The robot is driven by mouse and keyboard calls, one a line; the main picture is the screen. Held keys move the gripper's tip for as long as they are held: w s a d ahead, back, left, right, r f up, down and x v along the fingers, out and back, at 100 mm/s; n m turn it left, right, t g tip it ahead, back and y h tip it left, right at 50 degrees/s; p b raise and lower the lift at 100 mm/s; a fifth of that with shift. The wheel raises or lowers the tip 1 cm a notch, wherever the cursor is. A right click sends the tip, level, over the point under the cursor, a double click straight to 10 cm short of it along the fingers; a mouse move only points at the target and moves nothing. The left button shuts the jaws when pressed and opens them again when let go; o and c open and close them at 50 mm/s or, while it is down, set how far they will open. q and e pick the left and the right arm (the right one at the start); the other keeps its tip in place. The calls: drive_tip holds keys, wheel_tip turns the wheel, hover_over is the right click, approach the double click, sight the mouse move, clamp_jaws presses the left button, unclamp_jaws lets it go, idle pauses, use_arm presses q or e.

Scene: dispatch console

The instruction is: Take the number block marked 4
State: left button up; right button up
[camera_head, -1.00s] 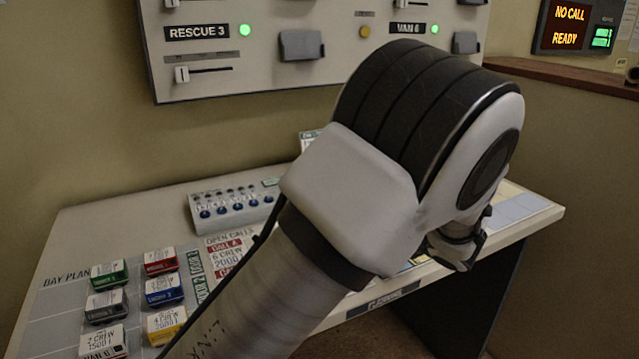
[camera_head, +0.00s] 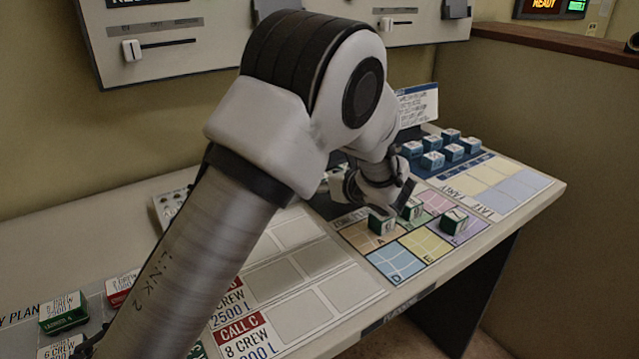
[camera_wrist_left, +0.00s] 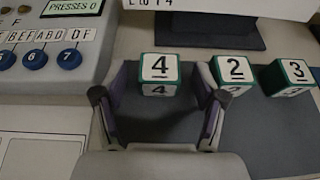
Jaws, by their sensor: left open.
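The number block marked 4 (camera_wrist_left: 157,72) is a white block with green edges, standing on a dark mat in the left wrist view. My left gripper (camera_wrist_left: 158,100) is open, its two fingers apart on either side of the space just in front of this block. Nothing is held. Block 2 (camera_wrist_left: 234,72) stands close to the right of the right finger, and block 3 (camera_wrist_left: 290,77) stands beyond it. In the head view my left gripper (camera_head: 378,190) is low over the desk, partly hidden by its own arm, and I cannot make out block 4 there.
A panel with blue buttons (camera_wrist_left: 45,50) lies to the left in the wrist view. Green-and-white blocks (camera_head: 453,220) stand on a coloured grid, with several blue blocks (camera_head: 452,152) behind. A white card (camera_head: 417,105) stands at the back. Open-call cells (camera_head: 300,315) are empty.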

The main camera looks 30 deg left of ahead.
use_arm(q)
drive_tip(key=shift+x, duration=0.8)
drive_tip(key=shift+d+r, duration=0.1)
drive_tip(key=shift+c, duration=1)
drive_tip(key=shift+s, duration=0.1)
drive_tip(key=c, duration=0.9)
